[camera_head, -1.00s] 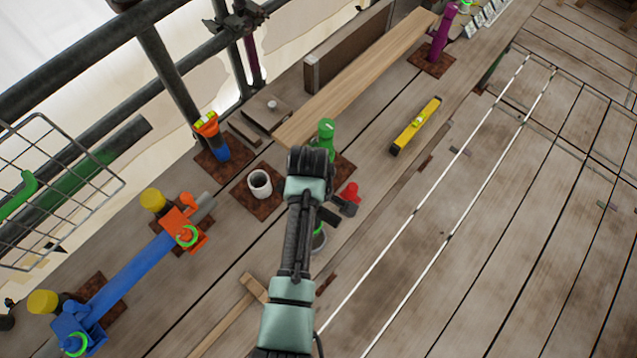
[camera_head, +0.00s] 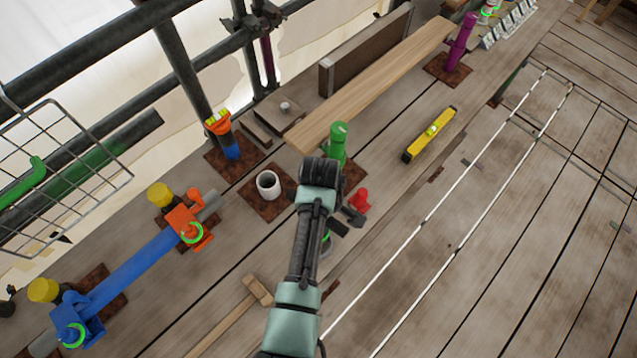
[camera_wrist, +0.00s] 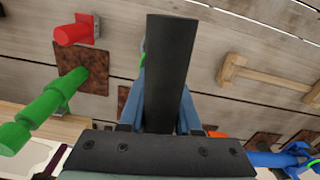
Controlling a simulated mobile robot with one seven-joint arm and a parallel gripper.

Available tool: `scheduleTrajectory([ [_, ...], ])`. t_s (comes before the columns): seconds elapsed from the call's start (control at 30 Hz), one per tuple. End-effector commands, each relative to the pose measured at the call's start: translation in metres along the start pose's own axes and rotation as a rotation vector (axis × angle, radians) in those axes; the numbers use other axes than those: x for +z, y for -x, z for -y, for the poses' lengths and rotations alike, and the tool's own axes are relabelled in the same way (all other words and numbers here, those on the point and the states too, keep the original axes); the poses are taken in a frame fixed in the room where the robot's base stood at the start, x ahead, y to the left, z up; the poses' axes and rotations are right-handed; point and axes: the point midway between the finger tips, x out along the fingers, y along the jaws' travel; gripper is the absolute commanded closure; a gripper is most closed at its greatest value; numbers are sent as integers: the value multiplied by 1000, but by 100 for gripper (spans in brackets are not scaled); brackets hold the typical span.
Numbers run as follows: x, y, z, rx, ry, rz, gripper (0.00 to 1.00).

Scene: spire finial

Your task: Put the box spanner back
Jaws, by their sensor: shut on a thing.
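My gripper (camera_head: 342,222) is shut over the workbench boards, its dark fingers pointing down just left of the red piece. In the head view a small green-ringed part (camera_head: 327,238), which I take to be the box spanner, shows under my wrist, mostly covered by the arm. A white open-topped cup (camera_head: 268,186) stands upright and looks empty on a rusty plate, left of my gripper.
A green post (camera_head: 337,148) stands just behind my wrist, and a red piece (camera_head: 360,199) lies to the right. A yellow level (camera_head: 430,134), an orange-and-blue tool (camera_head: 222,132), a long plank (camera_head: 375,85), a wooden mallet (camera_head: 257,290) and a blue clamp bar (camera_head: 130,270) surround it.

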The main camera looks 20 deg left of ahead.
Motion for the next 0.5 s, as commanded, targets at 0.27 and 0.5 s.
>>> scheduleTrajectory([
  [0.27,0,-21,-1,2,-1,-2,100],
  [0.5,0,-37,-1,2,-1,-2,100],
])
